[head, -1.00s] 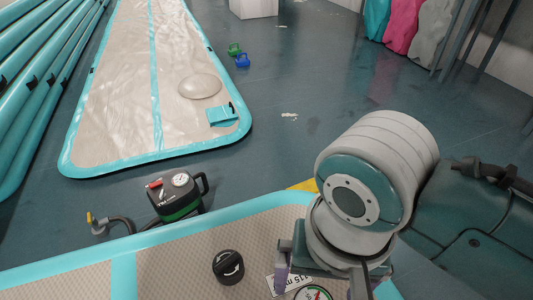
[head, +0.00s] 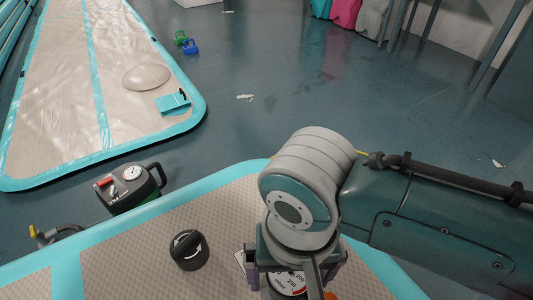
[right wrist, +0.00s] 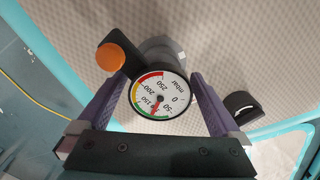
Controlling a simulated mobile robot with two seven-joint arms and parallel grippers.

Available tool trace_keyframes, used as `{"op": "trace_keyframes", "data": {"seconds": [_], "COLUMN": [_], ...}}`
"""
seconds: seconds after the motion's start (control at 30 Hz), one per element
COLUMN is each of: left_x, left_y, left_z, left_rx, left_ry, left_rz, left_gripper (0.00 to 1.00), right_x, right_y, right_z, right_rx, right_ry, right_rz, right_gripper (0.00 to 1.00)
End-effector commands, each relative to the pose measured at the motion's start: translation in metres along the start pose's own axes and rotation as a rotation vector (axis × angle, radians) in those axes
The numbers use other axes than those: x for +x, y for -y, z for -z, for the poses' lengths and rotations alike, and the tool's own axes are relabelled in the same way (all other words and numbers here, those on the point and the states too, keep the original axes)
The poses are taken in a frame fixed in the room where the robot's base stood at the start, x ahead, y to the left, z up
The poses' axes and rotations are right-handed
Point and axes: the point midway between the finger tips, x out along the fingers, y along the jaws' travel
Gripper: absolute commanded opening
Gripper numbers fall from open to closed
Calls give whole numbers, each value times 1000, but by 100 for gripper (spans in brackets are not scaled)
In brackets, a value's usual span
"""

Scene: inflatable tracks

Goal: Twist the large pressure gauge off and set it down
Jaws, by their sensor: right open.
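The large pressure gauge (head: 287,284) is at the bottom of the head view, partly hidden by my right wrist. In the right wrist view its round white dial (right wrist: 160,95) faces the camera, with red, yellow and green bands and "mbar" on it. A grey fitting (right wrist: 165,52) shows behind the dial. My right gripper (right wrist: 160,80) is open, with one purple finger on each side of the gauge. Whether either finger touches it, I cannot tell. In the head view the right gripper (head: 294,277) is over the gauge. My left gripper is not in view.
An orange knob (right wrist: 111,57) sits beside the gauge. A black cap with a white arrow (head: 188,250) is on the track (head: 145,235) to the left. A pump (head: 130,190) stands on the floor beyond. Another track (head: 60,100) lies at the back left. The track around the cap is clear.

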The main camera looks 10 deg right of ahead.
Motion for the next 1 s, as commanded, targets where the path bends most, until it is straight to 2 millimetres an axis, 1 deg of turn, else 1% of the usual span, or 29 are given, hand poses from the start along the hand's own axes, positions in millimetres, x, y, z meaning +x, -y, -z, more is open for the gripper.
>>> {"op": "trace_keyframes", "data": {"seconds": [0.1,0.13,0.9,1.0], "left_x": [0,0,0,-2], "left_y": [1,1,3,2], "left_z": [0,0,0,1], "left_rx": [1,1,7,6], "left_ry": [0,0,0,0], "left_rz": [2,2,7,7], "left_gripper": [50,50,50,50], "right_x": [-1,-1,0,-1], "right_y": [0,0,0,0], "right_z": [0,0,0,0], "right_rx": [0,0,0,-19], "right_ry": [0,0,0,0], "right_rz": [0,0,0,-1], "right_gripper": [100,98,11,11]}}
